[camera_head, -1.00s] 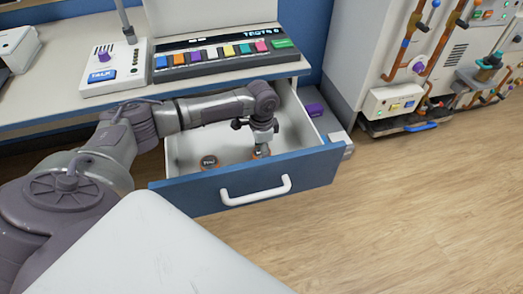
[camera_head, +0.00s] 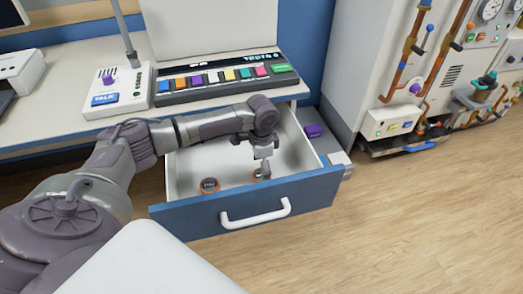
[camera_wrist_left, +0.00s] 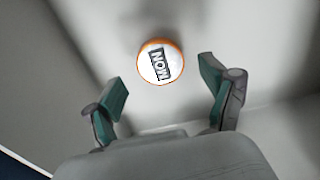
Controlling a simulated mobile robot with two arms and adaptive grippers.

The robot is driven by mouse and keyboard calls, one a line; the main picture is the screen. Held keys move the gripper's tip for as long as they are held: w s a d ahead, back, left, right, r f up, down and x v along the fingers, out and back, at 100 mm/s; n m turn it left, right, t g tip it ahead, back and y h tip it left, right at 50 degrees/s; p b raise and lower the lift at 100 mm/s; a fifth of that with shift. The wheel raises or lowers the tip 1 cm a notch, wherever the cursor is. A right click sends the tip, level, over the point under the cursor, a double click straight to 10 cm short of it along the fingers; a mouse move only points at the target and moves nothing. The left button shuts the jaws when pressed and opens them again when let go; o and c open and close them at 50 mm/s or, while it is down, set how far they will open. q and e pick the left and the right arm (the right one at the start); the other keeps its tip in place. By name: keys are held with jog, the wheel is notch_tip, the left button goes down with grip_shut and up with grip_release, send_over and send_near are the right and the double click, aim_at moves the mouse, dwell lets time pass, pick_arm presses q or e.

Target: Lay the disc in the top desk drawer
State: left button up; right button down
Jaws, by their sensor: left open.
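The desk drawer (camera_head: 327,192) is pulled open, with a blue front, white handle and pale inside. A round disc (camera_head: 257,175) with an orange rim lies on its floor, partly hidden behind my left gripper (camera_head: 264,169). My right gripper is out of view.
The desk top (camera_head: 60,65) carries a panel of coloured keys (camera_head: 225,80) and a talk unit (camera_head: 118,90) with a stalk. A purple object (camera_head: 313,130) sits right of the drawer. A machine with pipes (camera_head: 400,75) stands at the right. The wooden floor (camera_head: 420,220) is clear.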

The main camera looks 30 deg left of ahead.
pick_arm(q)
notch_tip(320, 180, up, 9)
jog(key=p, duration=0.1)
jog(key=shift+p, duration=0.35)
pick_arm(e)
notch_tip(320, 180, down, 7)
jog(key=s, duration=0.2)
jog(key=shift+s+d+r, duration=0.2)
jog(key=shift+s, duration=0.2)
